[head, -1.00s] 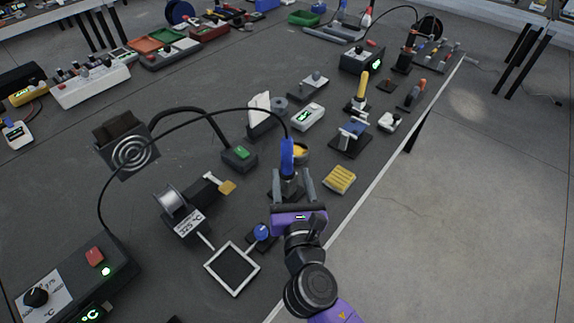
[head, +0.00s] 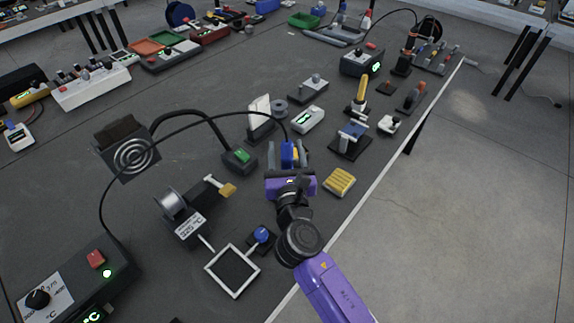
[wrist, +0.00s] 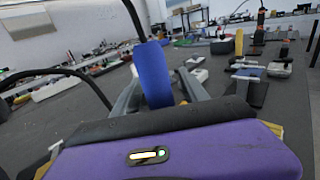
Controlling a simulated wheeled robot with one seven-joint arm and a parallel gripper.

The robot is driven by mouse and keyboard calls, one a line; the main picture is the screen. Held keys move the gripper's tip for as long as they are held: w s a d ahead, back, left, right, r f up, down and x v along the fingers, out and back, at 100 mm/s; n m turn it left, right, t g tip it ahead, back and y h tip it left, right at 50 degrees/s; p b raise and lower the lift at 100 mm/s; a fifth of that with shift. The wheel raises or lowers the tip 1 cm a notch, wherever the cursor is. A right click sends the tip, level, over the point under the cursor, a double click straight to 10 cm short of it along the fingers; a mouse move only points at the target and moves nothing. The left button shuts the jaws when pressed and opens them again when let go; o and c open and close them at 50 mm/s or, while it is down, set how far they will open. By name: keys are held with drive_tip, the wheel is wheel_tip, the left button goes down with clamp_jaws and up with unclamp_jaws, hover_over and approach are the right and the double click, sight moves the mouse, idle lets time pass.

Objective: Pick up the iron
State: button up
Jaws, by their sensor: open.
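The iron (head: 288,156) is a soldering iron with a blue handle, standing upright with a black cable arching from its top to the left. Its lower part and its stand are hidden behind my gripper. My gripper (head: 287,149) is open, with one grey finger on each side of the blue handle. In the wrist view the blue handle (wrist: 153,75) rises between the two fingers, with gaps showing at its sides. I cannot tell whether either finger touches it.
A control box with a red button (head: 95,258) stands at the lower left. A yellow sponge (head: 339,182) lies close at right. The table edge runs along the right.

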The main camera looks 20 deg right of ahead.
clamp_jaws()
wheel_tip(320, 180, up, 20)
drive_tip(key=p, duration=0.5)
drive_tip(key=shift+p, duration=0.4)
drive_tip(key=shift+d, duration=0.1)
